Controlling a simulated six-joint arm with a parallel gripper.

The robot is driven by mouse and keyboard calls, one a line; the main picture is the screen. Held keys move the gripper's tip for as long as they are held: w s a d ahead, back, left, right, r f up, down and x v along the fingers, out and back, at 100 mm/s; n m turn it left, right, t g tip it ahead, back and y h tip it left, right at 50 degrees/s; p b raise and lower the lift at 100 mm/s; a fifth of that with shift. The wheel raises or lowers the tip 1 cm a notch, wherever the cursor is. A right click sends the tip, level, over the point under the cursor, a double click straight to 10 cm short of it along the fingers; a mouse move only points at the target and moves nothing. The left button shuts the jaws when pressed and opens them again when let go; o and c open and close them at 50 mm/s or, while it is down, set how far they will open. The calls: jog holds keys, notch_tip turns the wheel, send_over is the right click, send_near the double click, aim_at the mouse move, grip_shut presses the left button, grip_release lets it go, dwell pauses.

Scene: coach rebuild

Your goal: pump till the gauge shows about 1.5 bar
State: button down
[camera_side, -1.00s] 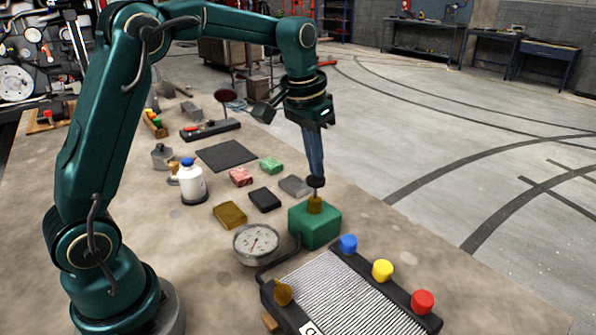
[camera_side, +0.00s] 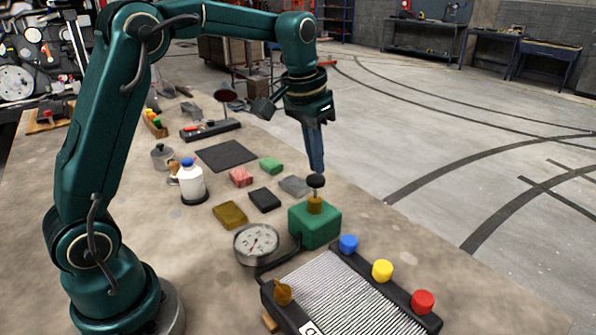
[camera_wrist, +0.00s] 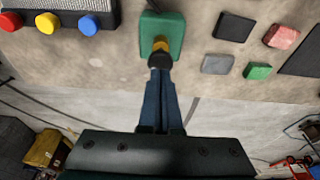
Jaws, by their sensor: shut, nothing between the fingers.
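The pump is a green block (camera_side: 315,228) with a brass collar and a dark round knob (camera_side: 316,181) on a thin rod. In the wrist view the green block (camera_wrist: 162,32) and its knob (camera_wrist: 162,66) lie straight beyond my fingers. My gripper (camera_side: 318,170) is shut and empty, pointing down just above the knob; I cannot tell whether the tips touch it. The shut fingers also show in the wrist view (camera_wrist: 161,78). The round white-faced gauge (camera_side: 256,243) lies left of the pump; its needle is visible but its figures are too small to read.
A ribbed panel (camera_side: 345,295) with blue (camera_side: 348,243), yellow (camera_side: 382,270) and red (camera_side: 423,301) knobs stands in front of the pump. Small blocks, including a yellow one (camera_side: 230,215) and a black one (camera_side: 264,200), lie behind it. A white bottle (camera_side: 192,185) stands further left.

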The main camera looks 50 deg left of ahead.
aim_at(316, 177)
jog(key=shift+f, duration=1.8)
jog(key=shift+r, duration=2.1)
notch_tip(316, 177, up, 7)
